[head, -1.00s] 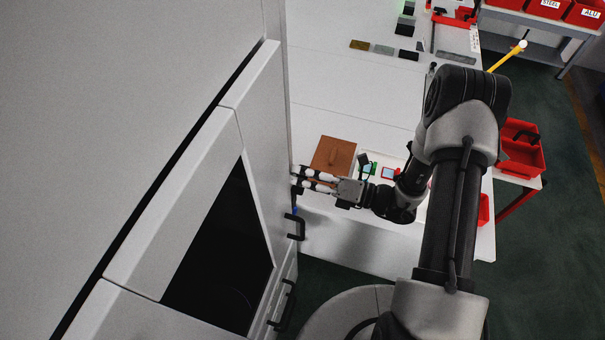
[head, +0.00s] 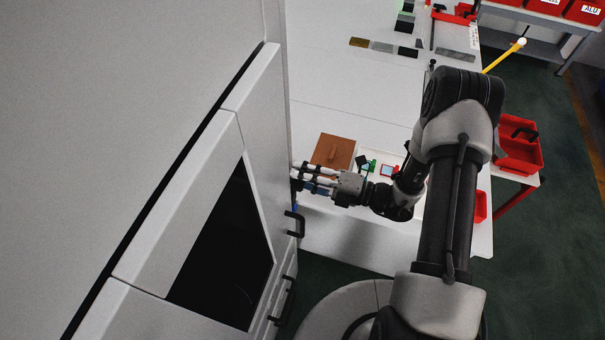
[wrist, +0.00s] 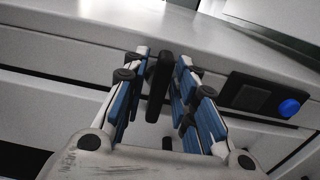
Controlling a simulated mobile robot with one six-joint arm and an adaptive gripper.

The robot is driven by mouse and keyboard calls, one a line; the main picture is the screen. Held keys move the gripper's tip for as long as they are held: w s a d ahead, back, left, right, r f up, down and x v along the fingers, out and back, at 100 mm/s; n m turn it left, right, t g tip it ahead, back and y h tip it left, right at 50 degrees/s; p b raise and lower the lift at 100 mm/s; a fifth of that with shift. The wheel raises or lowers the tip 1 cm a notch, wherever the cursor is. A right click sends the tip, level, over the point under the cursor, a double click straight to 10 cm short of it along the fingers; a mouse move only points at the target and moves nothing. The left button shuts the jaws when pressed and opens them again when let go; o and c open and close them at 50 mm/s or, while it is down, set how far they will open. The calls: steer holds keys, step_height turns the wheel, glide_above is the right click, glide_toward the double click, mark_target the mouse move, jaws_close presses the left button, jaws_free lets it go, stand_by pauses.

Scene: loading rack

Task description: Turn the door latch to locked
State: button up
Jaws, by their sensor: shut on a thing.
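The door latch (wrist: 159,76) is a black bar on the pale front of the machine in the wrist view. It stands nearly upright in that picture, between the blue-padded fingers of my gripper (wrist: 162,62). My gripper is shut on it. The latch is hidden there by the fingers and the machine's edge. I cannot tell from the pictures which position of the latch is locked.
A black panel with a blue button (wrist: 290,107) sits just right of my fingers. The machine door (head: 190,195) has a dark window. A white bench (head: 350,240) beyond my gripper carries a brown block (head: 333,151) and small parts. A red bin (head: 520,147) stands at the right.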

steer(key=o, duration=0.7)
steer(key=v, duration=1.2)
steer(key=shift+d, duration=0.1)
